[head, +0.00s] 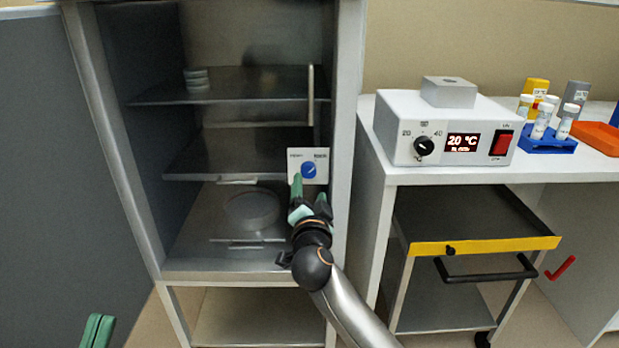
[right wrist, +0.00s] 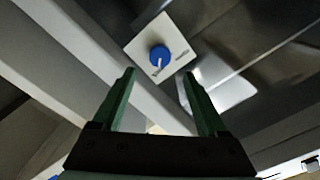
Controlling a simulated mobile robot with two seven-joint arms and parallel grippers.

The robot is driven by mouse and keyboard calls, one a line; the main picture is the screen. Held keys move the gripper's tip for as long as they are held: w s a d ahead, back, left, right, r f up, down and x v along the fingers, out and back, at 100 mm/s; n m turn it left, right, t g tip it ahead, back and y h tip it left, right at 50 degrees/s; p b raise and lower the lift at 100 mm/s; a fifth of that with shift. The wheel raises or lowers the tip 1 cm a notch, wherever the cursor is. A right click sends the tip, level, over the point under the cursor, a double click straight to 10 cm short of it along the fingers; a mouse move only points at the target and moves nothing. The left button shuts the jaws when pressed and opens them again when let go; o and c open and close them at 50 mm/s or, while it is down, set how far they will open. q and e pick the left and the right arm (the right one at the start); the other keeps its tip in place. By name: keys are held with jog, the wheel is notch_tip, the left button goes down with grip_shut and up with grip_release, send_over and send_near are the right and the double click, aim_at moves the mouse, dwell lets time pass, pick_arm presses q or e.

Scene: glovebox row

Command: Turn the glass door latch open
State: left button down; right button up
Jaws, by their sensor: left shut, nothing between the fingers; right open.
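The glass door latch is a blue knob (head: 308,170) on a white plate (head: 294,157) at the right side of the cabinet's glass door (head: 240,140). The blue knob (right wrist: 159,58) with a pale pointer line also shows in the right wrist view, ahead of the fingertips and between their lines. My right gripper (head: 309,190) has green fingers and is just below the knob in the head view. It is open and empty, and its fingers (right wrist: 161,82) look apart from the knob. My left gripper (head: 97,330) is shut and empty at the bottom left, far from the latch.
The cabinet holds shelves with stacked dishes (head: 196,79) and a round dish (head: 252,210) behind the glass. A vertical handle (head: 311,95) stands above the latch. At right are a white heater box (head: 447,130), a blue tube rack (head: 548,142) and a cart (head: 485,246).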

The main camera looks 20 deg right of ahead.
aim_at(309, 172)
jog(key=b+x, duration=0.1)
jog(key=x, duration=0.2)
jog(key=shift+f, duration=0.1)
jog(key=b+x, duration=0.1)
jog(key=x, duration=0.2)
jog(key=shift+w+b, duration=0.35)
pick_arm(q)
jog(key=shift+s+d+r+m+h, duration=0.15)
jog(key=shift+s+m+h, duration=0.5)
jog(key=shift+h, duration=0.25)
jog(key=shift+s+d+r+m+h, duration=0.15)
jog(key=shift+s+m+h, duration=0.4)
jog(key=shift+s+h, duration=0.3)
pick_arm(e)
jog(key=shift+x, duration=0.75)
pick_arm(q)
jog(key=shift+w, duration=0.1)
pick_arm(e)
grip_shut()
